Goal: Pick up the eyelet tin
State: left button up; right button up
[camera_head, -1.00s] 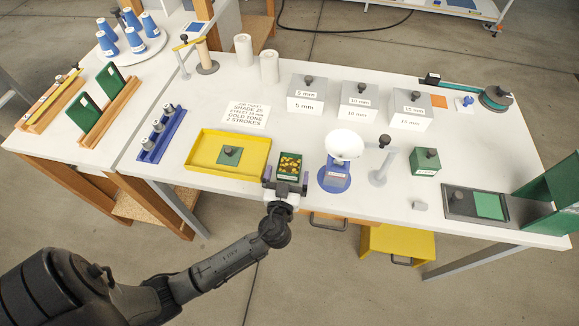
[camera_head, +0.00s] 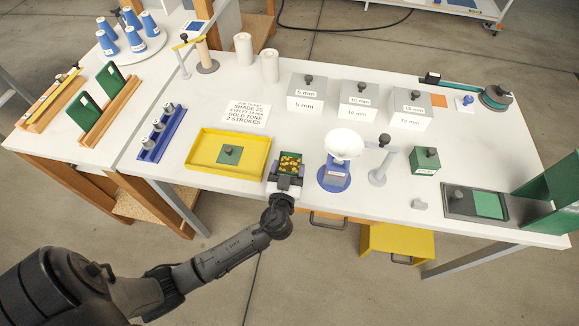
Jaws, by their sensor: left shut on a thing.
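The eyelet tin (camera_head: 291,160) is a small open green box with gold eyelets in it. It is upright between the yellow tray and the blue-based white bowl. My left gripper (camera_head: 287,177) reaches it from the front edge of the table and is shut on it, with its fingers at the tin's near sides. The fingers hide the tin's lower part, and I cannot tell whether it touches the table. My right gripper is not in view.
Left of the tin is the yellow tray (camera_head: 200,168) holding a flat green square with a knob (camera_head: 230,154). Right of it are the white bowl (camera_head: 344,143) on a blue base and a grey post (camera_head: 379,165). A green lidded box (camera_head: 425,161) stands further right.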

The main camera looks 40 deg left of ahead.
pick_arm(q)
jog(key=shift+c, duration=0.9)
jog(key=shift+r, duration=0.1)
jog(key=shift+r, duration=0.2)
jog(key=b+v, duration=0.2)
jog(key=v, duration=1.6)
jog(key=shift+s, duration=0.1)
